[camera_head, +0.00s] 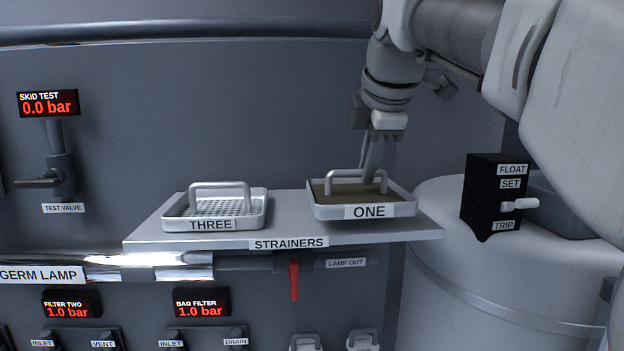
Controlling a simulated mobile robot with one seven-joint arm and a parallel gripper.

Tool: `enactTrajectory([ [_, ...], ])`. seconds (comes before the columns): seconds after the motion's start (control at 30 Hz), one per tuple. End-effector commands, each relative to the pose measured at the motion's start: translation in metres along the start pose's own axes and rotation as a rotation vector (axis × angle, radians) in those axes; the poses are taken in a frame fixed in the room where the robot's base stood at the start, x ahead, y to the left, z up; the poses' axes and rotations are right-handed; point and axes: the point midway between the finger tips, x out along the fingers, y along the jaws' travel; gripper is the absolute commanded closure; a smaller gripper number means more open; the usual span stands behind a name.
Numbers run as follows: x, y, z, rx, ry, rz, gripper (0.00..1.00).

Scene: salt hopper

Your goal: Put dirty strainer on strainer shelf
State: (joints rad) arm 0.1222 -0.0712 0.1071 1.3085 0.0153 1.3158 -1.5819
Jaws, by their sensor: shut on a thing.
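A strainer labelled ONE (322,211) is at the right end of the strainer shelf (285,230). Its inside is filled with brown dirt, and a bar handle arches over it. It looks level and rests on or just above the shelf; I cannot tell which. My gripper (374,180) reaches down from above and is shut on the right part of this strainer's handle. A strainer labelled THREE (212,208) sits at the left on the same shelf, with clean perforated mesh showing.
A black FLOAT/SET/TRIP switch box (485,195) and a pale tank (455,265) stand right of the shelf. A red lever (293,280) hangs below it. A test valve (58,177) is at the left. Shelf space between the strainers is clear.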

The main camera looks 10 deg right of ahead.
Motion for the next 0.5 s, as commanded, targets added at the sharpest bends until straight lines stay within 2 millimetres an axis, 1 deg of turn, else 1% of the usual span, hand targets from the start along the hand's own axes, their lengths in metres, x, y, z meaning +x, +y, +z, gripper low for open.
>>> enactTrajectory([
  [0.1, 0.011, -0.008, 0.000, 0.000, 0.000, 0.002, 1.00],
  [0.2, 0.016, -0.011, 0.000, 0.000, 0.000, 0.003, 1.00],
  [0.5, 0.018, -0.012, 0.000, 0.000, 0.000, 0.003, 1.00],
])
